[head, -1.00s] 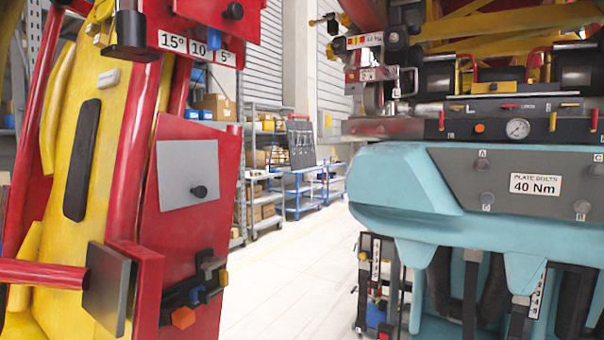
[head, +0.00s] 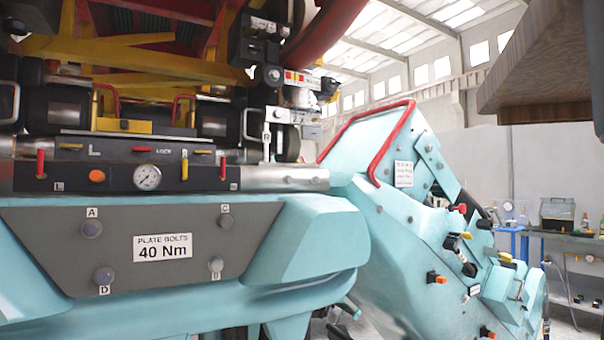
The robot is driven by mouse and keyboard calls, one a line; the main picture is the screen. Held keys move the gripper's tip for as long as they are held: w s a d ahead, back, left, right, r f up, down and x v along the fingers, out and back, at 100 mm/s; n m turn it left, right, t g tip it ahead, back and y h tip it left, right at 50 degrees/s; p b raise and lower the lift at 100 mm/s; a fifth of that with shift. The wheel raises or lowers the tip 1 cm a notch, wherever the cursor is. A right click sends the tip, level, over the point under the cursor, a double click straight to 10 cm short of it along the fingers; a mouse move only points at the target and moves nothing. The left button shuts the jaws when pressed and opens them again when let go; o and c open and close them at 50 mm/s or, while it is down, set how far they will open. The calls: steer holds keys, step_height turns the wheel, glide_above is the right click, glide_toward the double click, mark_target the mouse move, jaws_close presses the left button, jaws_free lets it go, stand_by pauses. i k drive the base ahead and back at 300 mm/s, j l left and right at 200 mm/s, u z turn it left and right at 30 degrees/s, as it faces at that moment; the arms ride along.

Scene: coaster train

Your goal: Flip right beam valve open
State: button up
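A dark valve panel (head: 112,177) sits across the top of the teal machine in the head view. It carries a round pressure gauge (head: 147,177) and an orange knob (head: 96,176). A red lever (head: 40,163) stands upright at its left end, near an L mark. Another red lever (head: 223,168) stands upright at its right end, near a small label too blurred to read surely. A yellow lever (head: 184,168) stands upright between the gauge and the right red lever. I cannot tell for certain which lever is the right beam valve. My gripper is not in view.
Below the panel is a grey plate (head: 60,235) marked 40 Nm. A teal sloped unit (head: 385,240) with a red rail (head: 352,130) and several knobs stands to the right. A brown overhanging block (head: 550,60) fills the upper right. A workbench (head: 575,237) stands at the far right.

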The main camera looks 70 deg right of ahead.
mark_target(223, 160)
steer(key=z, duration=0.85)
steer(key=i+l, duration=0.35)
steer(key=i+l+u, duration=0.1)
steer(key=i+l, duration=0.25)
steer(key=l, duration=0.2)
steer(key=u, duration=1.55)
